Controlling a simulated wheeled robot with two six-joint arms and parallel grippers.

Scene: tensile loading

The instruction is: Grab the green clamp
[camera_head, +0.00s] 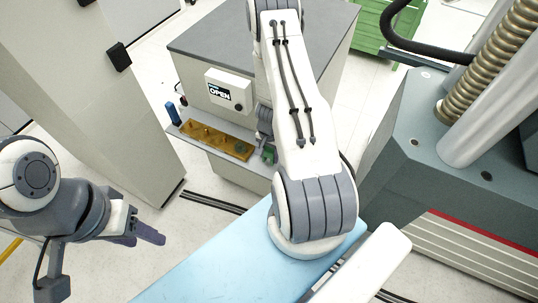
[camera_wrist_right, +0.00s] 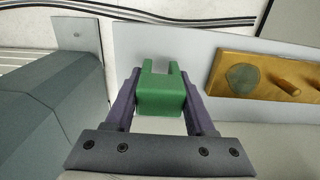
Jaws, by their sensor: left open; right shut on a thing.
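The green clamp (camera_wrist_right: 162,92) is a green block with two upright prongs, seen between the fingers of my right gripper (camera_wrist_right: 161,98) in the right wrist view. The fingers press on its two sides. In the head view the clamp (camera_head: 269,154) shows small at the right end of a grey shelf, partly hidden by my right arm. Whether it touches the shelf I cannot tell. My left gripper (camera_head: 148,233) is at the lower left in the head view, open and empty, far from the clamp.
A brass-coloured rack (camera_head: 217,140) with pegs lies on the grey shelf (camera_head: 187,129), left of the clamp. A blue object (camera_head: 172,113) stands at the shelf's left end. A cabinet with an "OPEN" panel (camera_head: 228,92) rises behind. A large grey machine (camera_head: 440,160) stands at the right.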

